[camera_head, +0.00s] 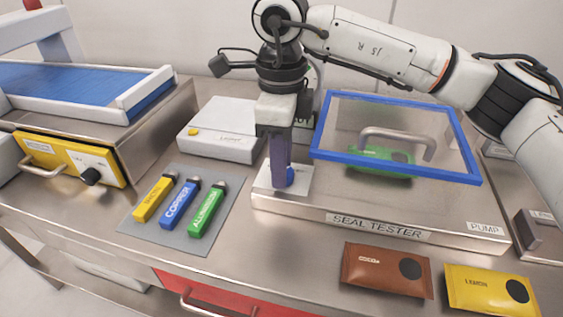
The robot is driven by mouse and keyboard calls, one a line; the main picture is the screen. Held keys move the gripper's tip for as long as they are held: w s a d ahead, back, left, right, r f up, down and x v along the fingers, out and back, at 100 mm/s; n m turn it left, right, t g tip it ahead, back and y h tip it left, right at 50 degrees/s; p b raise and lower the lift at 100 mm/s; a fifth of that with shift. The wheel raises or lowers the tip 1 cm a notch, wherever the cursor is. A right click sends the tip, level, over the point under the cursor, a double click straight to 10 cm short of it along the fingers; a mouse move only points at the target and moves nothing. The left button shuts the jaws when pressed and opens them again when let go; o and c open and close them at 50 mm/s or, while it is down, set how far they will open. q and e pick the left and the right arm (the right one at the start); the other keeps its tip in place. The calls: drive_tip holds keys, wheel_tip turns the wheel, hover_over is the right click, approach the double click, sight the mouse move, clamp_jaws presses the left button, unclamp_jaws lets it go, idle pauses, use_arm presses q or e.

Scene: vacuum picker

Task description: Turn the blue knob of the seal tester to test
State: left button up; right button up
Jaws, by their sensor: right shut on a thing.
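The seal tester (375,228) is a steel box with a blue-framed clear lid (345,125) and a curved grey handle. A green packet (380,160) shows through the lid. The blue knob (291,176) stands on a white plate (265,187) at the tester's left end. My right gripper (282,180) points straight down over this plate, with its fingers at the knob. It is shut on the knob, which is mostly hidden behind the fingers. The knob's pointer and the plate's markings cannot be read. My left gripper is not in view.
Brown (387,271) and yellow (490,291) packets lie before the tester. Yellow, blue and green labelled bars (178,206) lie on a grey mat (148,230). A white scale-like box (220,130) stands behind them. A machine with a blue belt (70,82) fills the left.

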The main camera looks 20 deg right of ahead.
drive_tip(key=shift+r, duration=0.1)
drive_tip(key=o, duration=0.8)
wheel_tip(320, 180, up, 10)
drive_tip(key=shift+r, duration=0.15)
